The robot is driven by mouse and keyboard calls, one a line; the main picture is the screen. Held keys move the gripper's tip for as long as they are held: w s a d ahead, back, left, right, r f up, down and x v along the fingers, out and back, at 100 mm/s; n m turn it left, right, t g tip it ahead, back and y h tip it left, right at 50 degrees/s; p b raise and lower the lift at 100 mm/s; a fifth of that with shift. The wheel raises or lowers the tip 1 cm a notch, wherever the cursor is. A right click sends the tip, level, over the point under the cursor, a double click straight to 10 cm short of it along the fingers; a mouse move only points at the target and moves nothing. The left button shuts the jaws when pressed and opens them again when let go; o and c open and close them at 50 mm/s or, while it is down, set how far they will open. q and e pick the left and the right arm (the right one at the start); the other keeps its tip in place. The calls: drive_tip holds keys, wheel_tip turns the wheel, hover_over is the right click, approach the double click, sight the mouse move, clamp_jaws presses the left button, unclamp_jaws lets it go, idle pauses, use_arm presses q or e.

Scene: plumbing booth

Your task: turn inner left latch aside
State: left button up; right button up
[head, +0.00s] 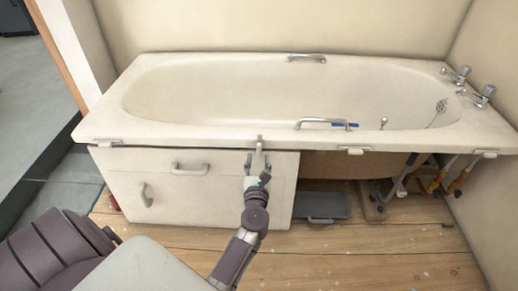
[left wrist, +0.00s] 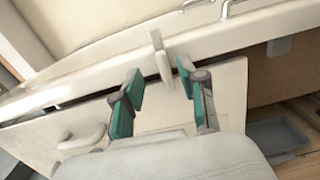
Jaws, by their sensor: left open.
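The inner left latch (head: 260,143) is a small pale bar under the front rim of the bathtub (head: 225,138). It stands upright across the gap above the white front panel (head: 215,190). In the left wrist view the latch (left wrist: 161,62) points up and down between the fingertips. My left gripper (head: 257,166) is open just below and in front of it, with teal fingers on either side in the left wrist view (left wrist: 160,75). I cannot tell whether either finger touches it. The right gripper does not show.
The panel has a handle (head: 190,169). A grey tray (head: 322,205) lies on the wooden floor, and pipes (head: 440,174) stand in the open space at right.

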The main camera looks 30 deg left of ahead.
sight(259, 148)
use_arm(q)
drive_tip(key=x, duration=0.4)
drive_tip(key=shift+w+a, duration=0.2)
drive_tip(key=shift+w, duration=0.15)
drive_tip(key=shift+b+x, duration=0.3)
drive_tip(key=shift+x, duration=0.45)
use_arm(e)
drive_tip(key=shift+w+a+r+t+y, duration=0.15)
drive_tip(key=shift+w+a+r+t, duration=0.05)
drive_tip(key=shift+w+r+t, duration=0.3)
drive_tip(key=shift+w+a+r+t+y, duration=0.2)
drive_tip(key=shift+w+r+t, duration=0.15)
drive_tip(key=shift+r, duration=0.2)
use_arm(q)
drive_tip(key=shift+c, duration=0.2)
clamp_jaws()
